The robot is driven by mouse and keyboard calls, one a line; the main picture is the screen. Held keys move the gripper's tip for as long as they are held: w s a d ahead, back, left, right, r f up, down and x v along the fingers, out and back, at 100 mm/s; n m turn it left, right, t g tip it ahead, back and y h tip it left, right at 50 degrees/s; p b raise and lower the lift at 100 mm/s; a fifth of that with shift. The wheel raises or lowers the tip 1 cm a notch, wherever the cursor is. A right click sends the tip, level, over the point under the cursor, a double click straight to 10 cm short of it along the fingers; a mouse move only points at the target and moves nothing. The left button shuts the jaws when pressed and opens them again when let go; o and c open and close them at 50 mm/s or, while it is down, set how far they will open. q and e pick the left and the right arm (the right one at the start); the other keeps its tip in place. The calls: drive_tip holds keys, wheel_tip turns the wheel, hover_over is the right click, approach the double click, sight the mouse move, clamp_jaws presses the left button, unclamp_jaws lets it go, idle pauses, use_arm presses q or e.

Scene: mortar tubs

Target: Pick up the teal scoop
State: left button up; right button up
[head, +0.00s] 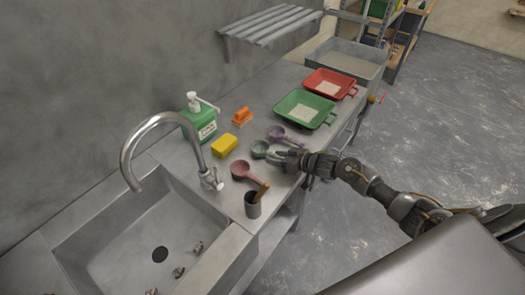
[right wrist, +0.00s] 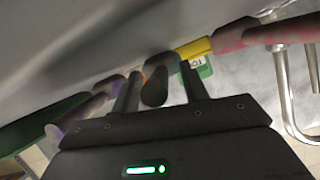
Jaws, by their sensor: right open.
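The teal scoop (head: 260,149) lies on the metal counter, its bowl to the left of my right gripper (head: 284,157). Its handle is mostly hidden by the gripper in the head view. In the right wrist view, my right gripper (right wrist: 160,90) is open. A dark, shaded rounded end, which looks like the scoop handle (right wrist: 154,88), shows between the two fingers. I cannot tell whether either finger touches it. My left gripper is not in view.
A purple scoop (head: 278,133) and a red scoop (head: 241,170) lie close on either side. A grey cup (head: 252,206), yellow sponge (head: 225,145), orange brush (head: 242,116), green bottle (head: 199,125), green tray (head: 304,109) and red tray (head: 331,84) stand around. The sink (head: 218,262) is at front left.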

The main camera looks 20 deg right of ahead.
drive_tip(key=shift+c, duration=1.3)
clamp_jaws()
drive_tip(key=shift+r, duration=0.1)
drive_tip(key=shift+r+b, duration=0.35)
drive_tip(key=shift+r, duration=0.2)
drive_tip(key=s+d+r+b, duration=0.4)
drive_tip(key=s+d+r, duration=0.3)
drive_tip(key=d+r, duration=0.4)
drive_tip(key=shift+d+r, duration=0.4)
drive_tip(key=shift+d, duration=0.15)
